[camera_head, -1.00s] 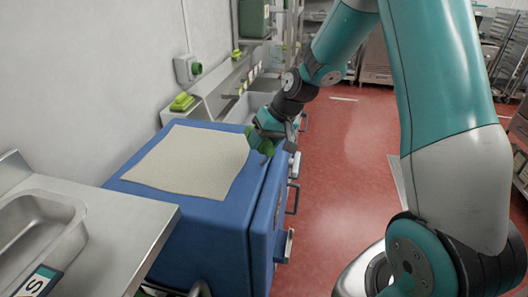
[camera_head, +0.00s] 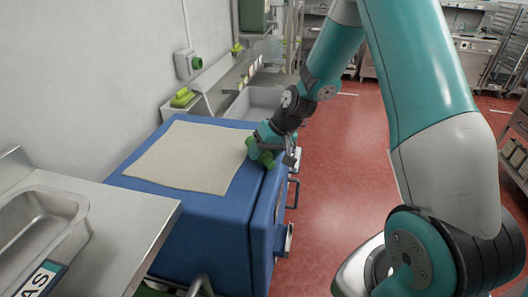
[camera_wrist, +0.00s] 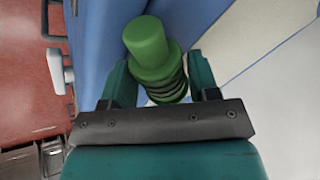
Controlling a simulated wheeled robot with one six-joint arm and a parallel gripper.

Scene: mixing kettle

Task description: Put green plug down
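The green plug (camera_head: 262,155) is at the end of my arm, over the right edge of the blue cabinet (camera_head: 200,215) top. In the wrist view the plug (camera_wrist: 151,50) has a smooth round end and a darker ribbed part between the fingers. My gripper (camera_head: 270,138) is shut on the ribbed part; its fingers (camera_wrist: 160,85) sit on either side. A beige mat (camera_head: 185,155) lies on the cabinet top, just left of the plug. I cannot tell whether the plug touches the cabinet.
A steel sink counter (camera_head: 125,210) stands at the front left. A wall socket (camera_head: 187,64) and a steel bench (camera_head: 215,80) are behind the cabinet. Handles stick out from the cabinet's right side. The red floor (camera_head: 340,160) to the right is clear.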

